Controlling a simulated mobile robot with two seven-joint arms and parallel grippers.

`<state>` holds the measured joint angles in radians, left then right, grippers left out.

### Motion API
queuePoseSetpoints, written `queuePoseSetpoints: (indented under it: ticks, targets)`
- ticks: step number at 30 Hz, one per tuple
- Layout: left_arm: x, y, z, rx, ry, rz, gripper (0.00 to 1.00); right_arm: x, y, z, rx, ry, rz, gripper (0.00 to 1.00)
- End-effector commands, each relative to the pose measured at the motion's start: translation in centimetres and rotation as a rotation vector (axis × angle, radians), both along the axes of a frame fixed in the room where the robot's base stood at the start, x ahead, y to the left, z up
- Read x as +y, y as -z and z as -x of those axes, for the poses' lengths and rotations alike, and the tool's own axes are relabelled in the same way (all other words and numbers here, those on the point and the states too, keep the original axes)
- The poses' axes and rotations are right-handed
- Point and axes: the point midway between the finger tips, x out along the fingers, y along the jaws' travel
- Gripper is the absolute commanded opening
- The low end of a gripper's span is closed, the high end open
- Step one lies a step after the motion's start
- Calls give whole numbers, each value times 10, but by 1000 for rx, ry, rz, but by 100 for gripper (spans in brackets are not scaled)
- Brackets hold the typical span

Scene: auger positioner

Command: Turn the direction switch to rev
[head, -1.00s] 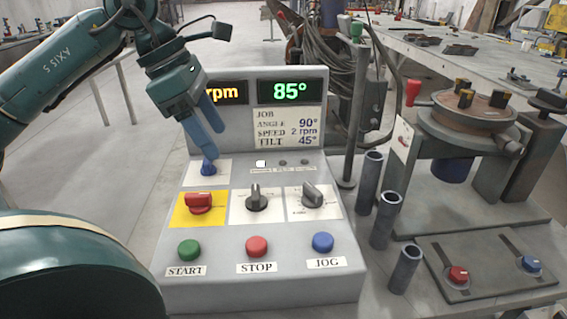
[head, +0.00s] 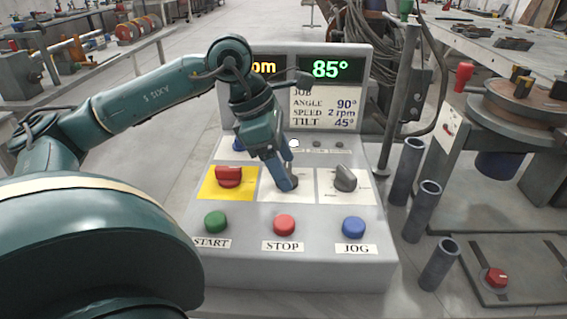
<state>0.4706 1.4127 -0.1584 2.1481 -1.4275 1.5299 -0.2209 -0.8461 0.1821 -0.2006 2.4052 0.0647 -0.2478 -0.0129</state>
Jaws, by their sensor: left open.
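The control box (head: 300,270) stands in front of me with a row of rotary switches. The middle switch sits on a white plate (head: 306,186); my left gripper (head: 286,184) is at it, with its blue fingers pointing down. The fingers hide most of this switch, and I cannot tell whether they touch it. A grey switch (head: 345,178) sits on the right white plate, its handle slanting. A red switch (head: 229,176) sits on a yellow plate at the left. The switch lettering is too small to read. My left gripper is open. My right gripper is not in view.
Green START (head: 216,222), red STOP (head: 284,225) and blue JOG (head: 353,227) buttons line the front. A blue knob (head: 238,144) is partly behind my arm. The display (head: 331,69) reads 85°. Several grey tubes (head: 422,208) stand to the right, near the positioner table (head: 519,108).

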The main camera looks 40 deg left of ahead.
Motion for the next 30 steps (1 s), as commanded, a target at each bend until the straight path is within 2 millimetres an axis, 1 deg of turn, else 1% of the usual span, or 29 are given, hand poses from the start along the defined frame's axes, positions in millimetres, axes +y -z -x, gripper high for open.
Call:
queuePoseSetpoints:
  ticks: [3,10,26,30]
  targets:
    - [-1,4,-1,0,0,0,66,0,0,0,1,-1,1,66]
    - [-1,4,-1,0,0,0,65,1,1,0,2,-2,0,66]
    - [-1,3,-1,0,0,0,22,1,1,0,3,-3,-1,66]
    - [-1,3,-1,0,-4,0,21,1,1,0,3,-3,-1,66]
